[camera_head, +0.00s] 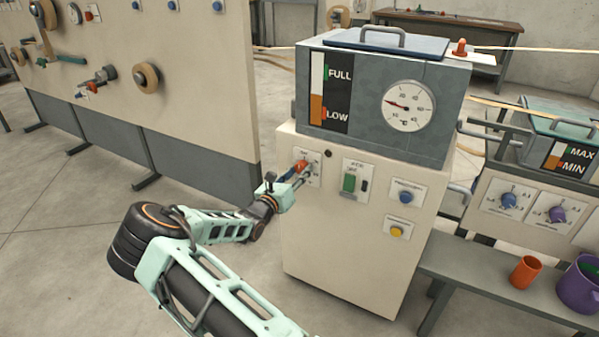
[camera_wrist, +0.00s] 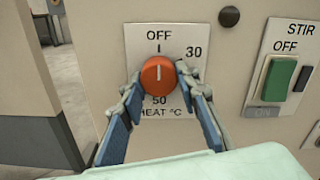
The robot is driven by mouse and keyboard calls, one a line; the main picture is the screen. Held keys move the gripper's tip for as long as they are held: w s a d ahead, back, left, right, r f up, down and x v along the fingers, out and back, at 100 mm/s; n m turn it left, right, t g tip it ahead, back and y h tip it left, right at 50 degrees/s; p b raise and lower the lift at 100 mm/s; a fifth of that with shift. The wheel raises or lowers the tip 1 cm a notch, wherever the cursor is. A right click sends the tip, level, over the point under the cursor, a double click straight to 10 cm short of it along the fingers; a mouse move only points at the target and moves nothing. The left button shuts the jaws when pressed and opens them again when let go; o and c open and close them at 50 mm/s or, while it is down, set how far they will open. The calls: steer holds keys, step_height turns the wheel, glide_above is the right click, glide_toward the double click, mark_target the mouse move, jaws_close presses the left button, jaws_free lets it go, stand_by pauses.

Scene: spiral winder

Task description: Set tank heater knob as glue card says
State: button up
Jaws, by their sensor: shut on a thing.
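The orange-red heater knob (camera_wrist: 158,75) sits on a white plate (camera_wrist: 180,52) marked OFF at the top, 30 at the right, 50 below and HEAT °C. A faint pale line on the knob seems to point up toward OFF; its exact angle is hard to tell. My gripper (camera_wrist: 159,82) has one blue finger on each side of the knob, shut on it. In the head view my gripper (camera_head: 296,175) reaches the upper left of the cream cabinet (camera_head: 345,262). I cannot make out a glue card.
The grey tank (camera_head: 455,110) above has a FULL/LOW gauge (camera_head: 318,88) and a temperature dial (camera_head: 408,105). A green STIR switch (camera_wrist: 279,79) is right of the knob. A bench (camera_head: 480,292) holds cups at right. A white sheet (camera_head: 478,57) lies behind, unreadable.

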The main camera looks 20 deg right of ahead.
steer(key=shift+c, duration=1.1)
steer(key=shift+m, duration=0.3)
steer(key=m+p, duration=0.2)
steer(key=m, duration=0.3)
steer(key=shift+w, duration=0.1)
steer(key=m, duration=0.6)
steer(key=shift+w+a+m, duration=0.1)
steer(key=shift+a+m, duration=0.1)
steer(key=shift+m, duration=0.2)
steer(key=m+b, duration=0.2)
steer(key=m, duration=0.4)
steer(key=m+b, duration=0.1)
steer(key=m, duration=0.1)
steer(key=shift+m, duration=0.4)
steer(key=shift+r+m+b, duration=0.2)
steer(key=shift+m+b, duration=0.95)
steer(key=shift+m, duration=0.15)
